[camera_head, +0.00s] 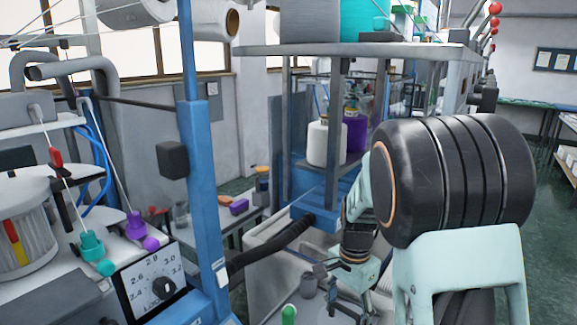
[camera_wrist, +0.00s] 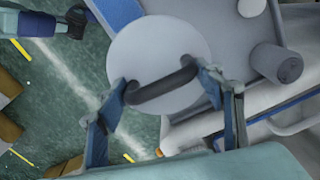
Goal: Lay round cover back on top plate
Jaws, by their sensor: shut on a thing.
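The round cover (camera_wrist: 150,45) is a pale grey disc with a dark bar handle (camera_wrist: 165,84) across it, in the wrist view. My gripper (camera_wrist: 164,86) is shut on this handle, one finger at each end. The cover appears held above the green floor and beside a grey machine surface; its gap to that surface cannot be told.
A grey cylinder (camera_wrist: 276,65) stands on the machine at right in the wrist view. A blue post (camera_head: 202,150) rises left of my arm, with a dark hose (camera_head: 270,245) nearby. Green floor lies open at right.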

